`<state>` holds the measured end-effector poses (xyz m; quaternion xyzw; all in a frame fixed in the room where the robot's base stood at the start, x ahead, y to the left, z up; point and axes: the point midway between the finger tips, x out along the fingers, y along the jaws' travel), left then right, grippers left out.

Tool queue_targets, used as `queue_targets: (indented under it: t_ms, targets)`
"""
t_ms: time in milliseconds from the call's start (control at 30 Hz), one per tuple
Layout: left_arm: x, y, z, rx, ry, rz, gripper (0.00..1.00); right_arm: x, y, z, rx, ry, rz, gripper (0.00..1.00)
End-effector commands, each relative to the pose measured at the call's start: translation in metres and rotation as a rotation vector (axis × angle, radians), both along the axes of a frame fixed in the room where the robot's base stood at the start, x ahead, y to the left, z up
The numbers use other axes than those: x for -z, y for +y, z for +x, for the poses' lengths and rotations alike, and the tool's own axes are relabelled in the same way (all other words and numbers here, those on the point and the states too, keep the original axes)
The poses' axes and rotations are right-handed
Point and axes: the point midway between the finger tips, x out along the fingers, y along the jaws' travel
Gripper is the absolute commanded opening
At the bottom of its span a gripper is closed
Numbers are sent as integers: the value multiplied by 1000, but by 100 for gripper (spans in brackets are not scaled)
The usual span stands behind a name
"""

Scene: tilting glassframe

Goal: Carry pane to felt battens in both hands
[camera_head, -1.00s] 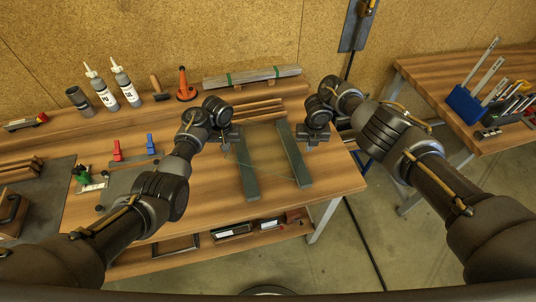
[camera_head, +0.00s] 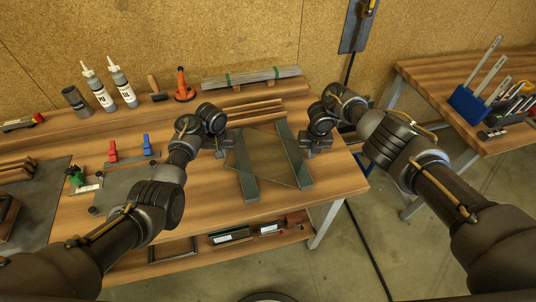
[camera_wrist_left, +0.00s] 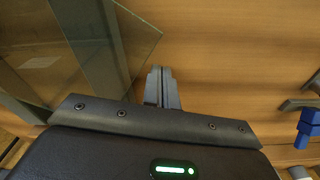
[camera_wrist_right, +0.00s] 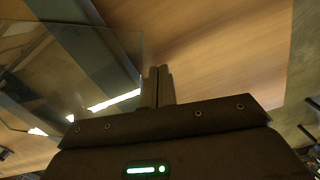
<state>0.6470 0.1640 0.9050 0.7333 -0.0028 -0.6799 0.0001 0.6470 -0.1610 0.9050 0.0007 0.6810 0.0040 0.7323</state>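The clear glass pane (camera_head: 266,157) lies across the two dark felt battens (camera_head: 247,190) on the bench, turned at an angle to them. Its edges are faint. My left gripper (camera_head: 222,146) is just left of the left batten, and my right gripper (camera_head: 316,148) is just right of the right batten. In the left wrist view the fingers (camera_wrist_left: 162,75) are together with nothing seen between them, and a pane corner (camera_wrist_left: 140,42) is beside them. In the right wrist view the fingers (camera_wrist_right: 158,75) also look together, with the pane (camera_wrist_right: 115,55) to their left.
Behind the battens lie wooden strips (camera_head: 252,108) and a bundled stack of strips (camera_head: 250,77). Bottles (camera_head: 125,90) and an orange-handled tool (camera_head: 182,85) stand at the back. Red and blue clamps (camera_head: 113,152) are at left. The bench's right edge is close to my right gripper.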

Motion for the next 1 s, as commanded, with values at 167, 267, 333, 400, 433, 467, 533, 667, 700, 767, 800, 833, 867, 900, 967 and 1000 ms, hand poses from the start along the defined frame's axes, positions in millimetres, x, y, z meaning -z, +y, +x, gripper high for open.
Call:
queue_targets:
  t_ms: [167,267,333,400,433,467,533,667,700,767,800,833,867,900,967,1000]
  targets:
    - [0,2,0,-1,2,2,22,0,-2,0,2,0,-3,0]
    - [0,2,0,-2,2,3,22,1,-3,0,3,1,-5,12]
    - [1,2,0,-2,3,3,22,1,-3,0,3,1,-5,21]
    - [1,3,0,-3,3,4,22,1,-3,0,3,1,-6,22]
    - [1,3,0,-3,3,4,22,1,-3,0,3,1,-6,22]
    - [1,3,0,-3,3,4,22,1,-4,0,4,1,-6,22]
    - [1,3,0,-3,3,4,22,1,-4,0,4,0,-7,22]
    - [-2,3,0,-3,3,4,22,1,-4,0,4,1,-7,22]
    - [-5,3,0,-3,2,3,22,1,-4,0,4,1,-7,22]
    - [-11,2,-1,-3,1,2,22,1,-4,0,4,1,-7,22]
    - [-17,2,-1,-4,0,1,22,1,-4,0,4,1,-7,22]
    - [-23,2,-2,-4,0,2,22,1,-4,0,5,1,-8,22]
    - [-29,2,-2,-4,-1,1,22,1,-4,0,5,1,-8,22]
    - [-37,1,-2,-2,-2,1,22,1,-4,0,5,1,-8,22]
    - [-50,2,-3,-5,-2,1,22,1,-4,0,5,1,-8,22]
    - [-59,1,-4,-3,-2,0,22,1,-4,0,5,1,-8,22]
